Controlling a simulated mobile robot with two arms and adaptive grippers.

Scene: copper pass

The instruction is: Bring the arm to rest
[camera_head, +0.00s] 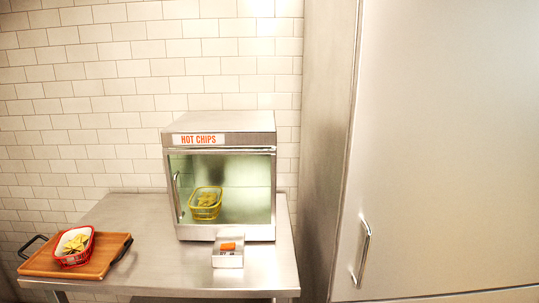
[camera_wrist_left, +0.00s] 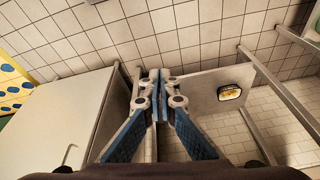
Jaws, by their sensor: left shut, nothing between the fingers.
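My left gripper (camera_wrist_left: 160,78) shows in the left wrist view with its fingers together and nothing between them. It is in free space, touching nothing that I can see. Neither arm shows in the head view. My right gripper is in no view.
A steel table (camera_head: 120,215) holds a glass-fronted HOT CHIPS cabinet (camera_head: 222,122) with a yellow basket (camera_head: 205,203) seen through the glass. A wooden tray (camera_head: 45,263) with a red basket (camera_head: 75,257) is at left. A small box (camera_head: 228,258) stands in front. A tall steel door (camera_head: 450,150) is at right.

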